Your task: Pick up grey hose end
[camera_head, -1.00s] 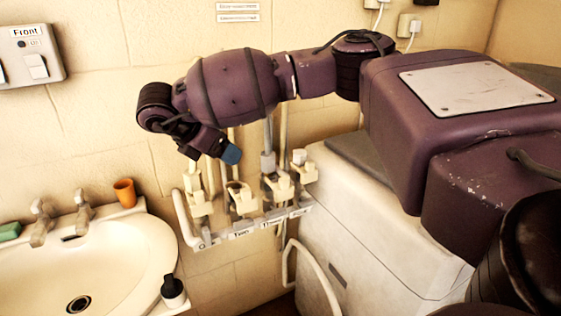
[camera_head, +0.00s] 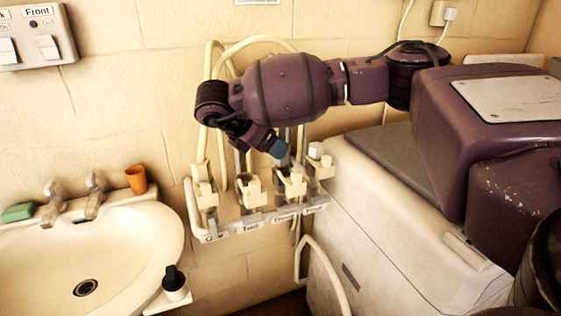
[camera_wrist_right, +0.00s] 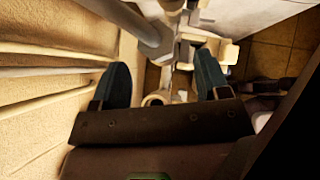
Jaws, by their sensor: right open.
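A row of pale hose holders hangs from a labelled rack (camera_head: 235,228) on the wall. The grey hose end (camera_wrist_right: 156,42) shows in the right wrist view as a grey cylinder above and between my fingers. In the head view it is mostly hidden behind my gripper, around the third holder (camera_head: 292,186). My right gripper (camera_head: 278,149) is open at the holders, with its blue fingertip in front of the grey hose. In the wrist view the right gripper (camera_wrist_right: 162,75) has its two blue-green fingers apart, and nothing is clearly held. My left gripper is out of view.
A white washbasin (camera_head: 150,240) stands at left, with taps, an orange cup (camera_head: 136,179) and a green soap (camera_head: 18,212). A black-topped bottle (camera_head: 174,284) sits at its corner. A large white cabinet (camera_head: 400,215) stands at right, beneath my right arm. Cream hoses run up the wall.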

